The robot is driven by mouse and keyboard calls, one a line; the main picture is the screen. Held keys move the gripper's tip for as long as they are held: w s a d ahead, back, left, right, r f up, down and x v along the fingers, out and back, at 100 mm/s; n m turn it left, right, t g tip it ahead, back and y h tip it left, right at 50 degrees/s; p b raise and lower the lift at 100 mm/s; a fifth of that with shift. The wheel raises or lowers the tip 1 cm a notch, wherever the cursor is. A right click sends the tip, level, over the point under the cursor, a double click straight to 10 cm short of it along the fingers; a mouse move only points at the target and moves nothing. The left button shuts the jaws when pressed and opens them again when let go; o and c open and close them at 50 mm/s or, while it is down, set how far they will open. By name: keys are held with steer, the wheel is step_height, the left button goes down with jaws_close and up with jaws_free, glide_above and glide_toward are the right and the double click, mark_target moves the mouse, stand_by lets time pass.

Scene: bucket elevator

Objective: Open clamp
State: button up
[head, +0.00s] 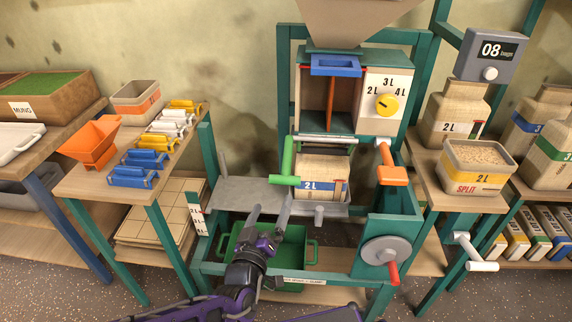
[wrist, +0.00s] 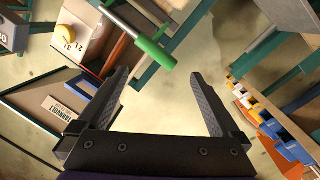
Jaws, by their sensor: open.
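A green handle (head: 288,158) stands at the left side of the machine's bag outlet, with a second green piece (head: 284,181) lying across just below it. Metal bars (head: 325,139) run across above the bag (head: 322,172), which is marked 2L. I cannot tell for certain which of these parts is the clamp. My gripper (head: 270,210) is open and empty, low in front of the machine, with its fingers pointing up. In the wrist view my gripper (wrist: 160,75) has its fingers spread, and a green handle (wrist: 153,53) on a metal bar shows beyond the fingertips, apart from them.
An orange lever (head: 392,175) is right of the bag. A grey metal shelf (head: 250,192) and a green crate (head: 311,252) are close to my gripper. A yellow dial (head: 387,104) is higher up. Side tables hold a grain tub (head: 478,160) and coloured clips (head: 132,177).

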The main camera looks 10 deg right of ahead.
mark_target(287, 166)
steer(key=x, duration=1.6)
steer(key=shift+b, duration=0.35)
jaws_close()
